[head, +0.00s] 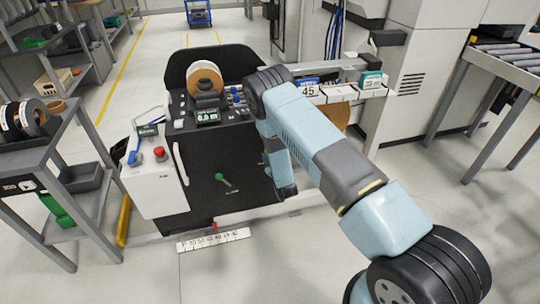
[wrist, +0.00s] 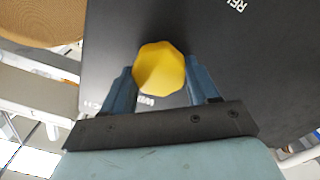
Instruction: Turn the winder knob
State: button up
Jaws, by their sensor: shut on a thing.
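The winder knob (wrist: 159,68) is yellow and faceted and sits against a dark panel (wrist: 215,30) with pale lettering. In the wrist view my gripper (wrist: 160,74) has one blue finger on each side of the knob and is shut on it. In the head view the black machine (head: 235,170) stands at the middle, and my arm reaches down along its right side. My arm hides the knob and the fingertips there.
A banding roll (head: 205,75) sits on top of the machine beside a small display (head: 207,116). A white control box (head: 152,185) with a red button is on the left. A cart (head: 45,180) stands further left, a roller conveyor (head: 505,55) at right.

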jog(key=shift+s+a+f, duration=0.1)
jog(key=shift+s+a, duration=0.1)
jog(key=o, duration=0.8)
jog(key=shift+o, duration=1.1)
jog(key=shift+w+d, duration=0.1)
jog(key=v, duration=1.3)
jog(key=shift+s, duration=0.4)
jog(key=shift+d, duration=0.1)
